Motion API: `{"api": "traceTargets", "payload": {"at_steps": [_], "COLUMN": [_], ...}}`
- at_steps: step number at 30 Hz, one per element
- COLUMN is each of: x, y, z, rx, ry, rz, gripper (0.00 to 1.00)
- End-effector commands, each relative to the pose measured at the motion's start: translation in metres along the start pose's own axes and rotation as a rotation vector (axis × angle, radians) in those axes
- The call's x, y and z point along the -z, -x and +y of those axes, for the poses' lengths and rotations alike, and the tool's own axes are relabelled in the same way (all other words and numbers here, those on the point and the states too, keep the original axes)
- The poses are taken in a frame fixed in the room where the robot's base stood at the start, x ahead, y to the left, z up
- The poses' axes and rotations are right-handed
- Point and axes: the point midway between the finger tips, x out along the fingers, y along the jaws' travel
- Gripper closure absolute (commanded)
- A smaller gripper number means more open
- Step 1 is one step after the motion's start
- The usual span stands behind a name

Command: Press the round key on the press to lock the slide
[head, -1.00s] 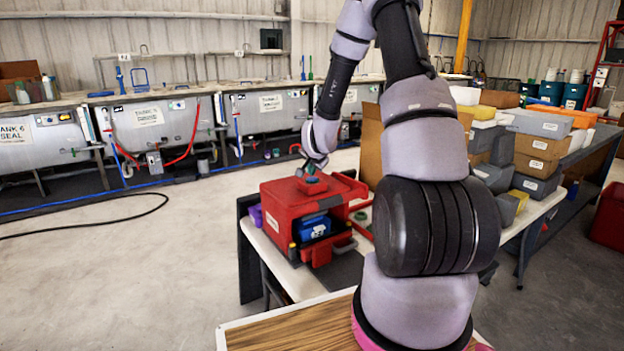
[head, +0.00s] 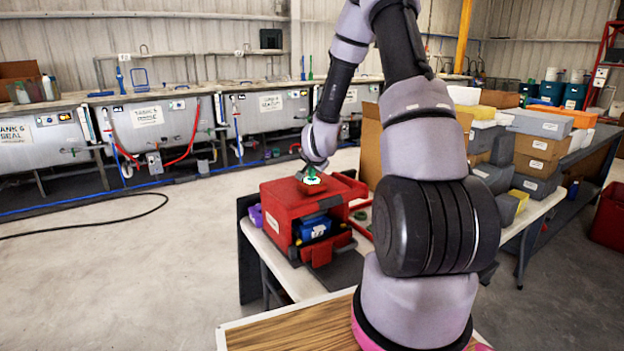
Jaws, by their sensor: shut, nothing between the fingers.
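The red press (head: 283,212) stands on the white-topped table in the head view. The round key (head: 313,187) is on its top, with a bright white ring and green at its centre. My gripper (head: 311,173) is shut, points down and is right over the key. Its fingertips are small here and appear to touch the key, but exact contact is hard to tell. A blue block (head: 314,229) with a white label sits in the front opening of the press. The slide's own edges are hard to make out.
A purple item (head: 256,216) lies left of the press, and a red tray (head: 362,217) lies to its right. The floor at left is clear except for a black hose.

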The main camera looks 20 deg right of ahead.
Motion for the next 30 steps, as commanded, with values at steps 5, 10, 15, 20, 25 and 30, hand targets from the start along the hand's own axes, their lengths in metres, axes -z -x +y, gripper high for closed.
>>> {"api": "traceTargets", "payload": {"at_steps": [5,10,15,20,25,30], "x": [0.002,0.004,0.004,0.007,0.017,0.025], "y": [0.003,0.006,0.006,0.011,0.023,0.035], "z": [-0.002,-0.005,-0.004,-0.009,-0.017,-0.026], "rx": [0.000,0.000,-0.001,0.001,0.002,0.002], "ry": [0.001,0.000,0.000,0.001,0.000,0.001], "rz": [0.000,-0.001,-0.001,0.001,0.002,0.002], "gripper": [1.00,1.00,1.00,1.00,1.00,1.00]}}
